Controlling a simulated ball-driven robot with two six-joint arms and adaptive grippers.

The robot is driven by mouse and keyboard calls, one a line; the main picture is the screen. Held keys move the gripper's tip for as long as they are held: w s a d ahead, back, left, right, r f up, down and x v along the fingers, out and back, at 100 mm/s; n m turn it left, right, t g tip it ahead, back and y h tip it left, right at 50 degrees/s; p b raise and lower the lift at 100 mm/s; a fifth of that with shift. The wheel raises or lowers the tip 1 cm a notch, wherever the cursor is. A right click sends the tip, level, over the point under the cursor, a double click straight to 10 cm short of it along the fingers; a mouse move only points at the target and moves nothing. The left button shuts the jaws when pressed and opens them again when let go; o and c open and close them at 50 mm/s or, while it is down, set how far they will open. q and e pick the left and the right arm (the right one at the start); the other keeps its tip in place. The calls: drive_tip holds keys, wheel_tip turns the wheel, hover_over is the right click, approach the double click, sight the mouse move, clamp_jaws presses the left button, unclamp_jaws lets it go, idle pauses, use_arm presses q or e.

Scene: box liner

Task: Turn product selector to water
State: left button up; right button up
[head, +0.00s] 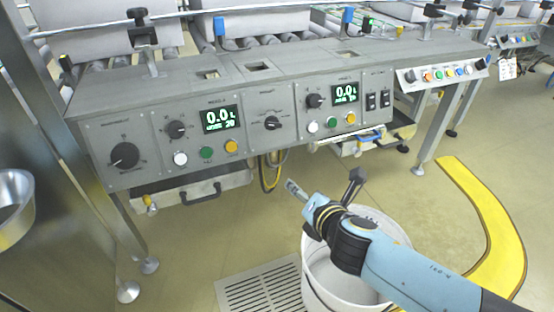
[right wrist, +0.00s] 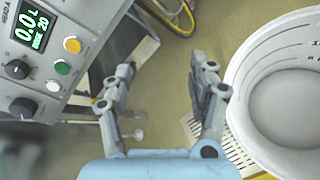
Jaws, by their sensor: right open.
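The grey control panel (head: 200,140) carries several black knobs. A middle black selector knob (head: 272,123) sits between the two displays; its labels are too small to read, so I cannot tell for sure that it is the product selector or where it points. A large black dial (head: 124,156) is at the panel's left end and also shows in the right wrist view (right wrist: 23,107). My right gripper (head: 323,184) is open and empty, in front of and below the panel, apart from every knob. Its spread fingers show in the right wrist view (right wrist: 162,75). My left gripper is out of view.
A white bucket (head: 316,268) stands on the floor beneath my right arm, beside a floor grate (head: 262,290). The left display (head: 220,118) reads 0.0 L, with white, green and yellow buttons below. Cables (head: 272,172) hang under the panel. A yellow floor strip (head: 490,215) curves at right.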

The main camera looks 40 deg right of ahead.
drive_tip(key=w+r+n+t+b, duration=0.1)
drive_tip(key=w+n+t+b, duration=0.1)
drive_tip(key=w+b, duration=0.15)
drive_tip(key=n+t+h+b, duration=0.2)
drive_tip(key=n+t+b, duration=0.1)
drive_tip(key=b, duration=0.6)
approach(274, 127)
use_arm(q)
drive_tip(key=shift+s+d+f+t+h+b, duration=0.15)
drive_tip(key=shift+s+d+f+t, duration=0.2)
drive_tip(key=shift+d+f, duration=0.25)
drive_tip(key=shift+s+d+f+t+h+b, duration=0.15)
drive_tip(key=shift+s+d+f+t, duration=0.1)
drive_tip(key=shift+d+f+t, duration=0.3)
use_arm(e)
drive_tip(key=x, duration=0.9)
drive_tip(key=shift+s+d+f, duration=0.1)
drive_tip(key=shift+f, duration=0.1)
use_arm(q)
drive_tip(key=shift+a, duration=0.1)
use_arm(e)
drive_tip(key=shift+c, duration=0.3)
drive_tip(key=c, duration=1.1)
